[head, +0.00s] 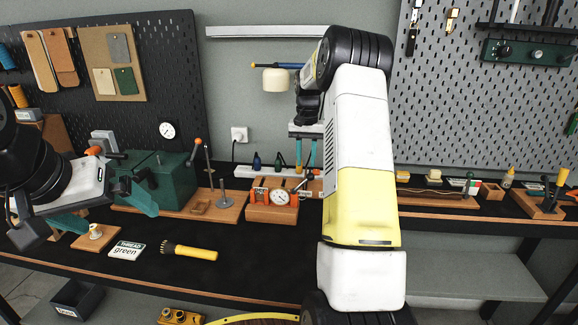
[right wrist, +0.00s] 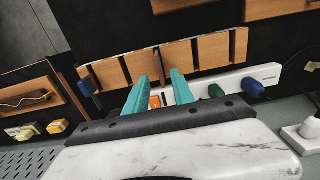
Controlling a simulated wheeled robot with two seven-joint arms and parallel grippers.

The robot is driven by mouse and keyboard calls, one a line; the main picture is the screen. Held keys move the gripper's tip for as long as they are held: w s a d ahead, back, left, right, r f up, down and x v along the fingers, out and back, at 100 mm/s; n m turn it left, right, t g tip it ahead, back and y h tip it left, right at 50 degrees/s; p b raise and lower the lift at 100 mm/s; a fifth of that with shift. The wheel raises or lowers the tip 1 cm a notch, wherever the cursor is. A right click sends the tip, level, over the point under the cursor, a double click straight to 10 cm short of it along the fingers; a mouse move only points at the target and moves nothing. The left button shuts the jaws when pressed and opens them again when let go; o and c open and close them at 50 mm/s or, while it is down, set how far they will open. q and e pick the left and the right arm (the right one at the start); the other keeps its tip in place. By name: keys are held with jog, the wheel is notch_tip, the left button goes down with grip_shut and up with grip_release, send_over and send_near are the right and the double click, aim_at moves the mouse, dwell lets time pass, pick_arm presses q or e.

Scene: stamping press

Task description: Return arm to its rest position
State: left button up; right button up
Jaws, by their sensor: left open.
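My right arm (head: 358,150) rises tall through the middle of the head view, white and yellow, and bends over toward the back of the bench. Its gripper (head: 306,155) points down, with two teal fingers apart above the back of the bench. In the right wrist view the teal fingers (right wrist: 160,92) are apart with nothing held between them, over a slotted wooden rack (right wrist: 205,50). My left gripper (head: 106,207) is at the left over the bench, its teal fingers spread wide and empty, in front of the green press (head: 165,180).
The black bench (head: 255,250) holds a wooden block with a dial gauge (head: 279,196), a yellow-handled brush (head: 190,251) and a "THREAD green" card (head: 127,250). Pegboards (head: 500,110) stand behind. The front middle of the bench is mostly clear. A wall socket (right wrist: 300,138) is at right.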

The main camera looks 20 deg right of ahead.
jog(key=shift+r, duration=1.65)
jog(key=shift+r, duration=0.1)
jog(key=s+a+r+n+t, duration=0.3)
jog(key=s+a+r, duration=0.7)
jog(key=s+r, duration=0.4)
jog(key=s+a+f+n+t+y, duration=0.1)
jog(key=s+a, duration=0.3)
jog(key=s, duration=0.6)
jog(key=s+a+f+n+t+y, duration=0.1)
jog(key=s+a, duration=0.3)
jog(key=s, duration=0.5)
jog(key=shift+s+f+n+t, duration=0.4)
jog(key=shift+f+t, duration=0.2)
jog(key=shift+f, duration=0.3)
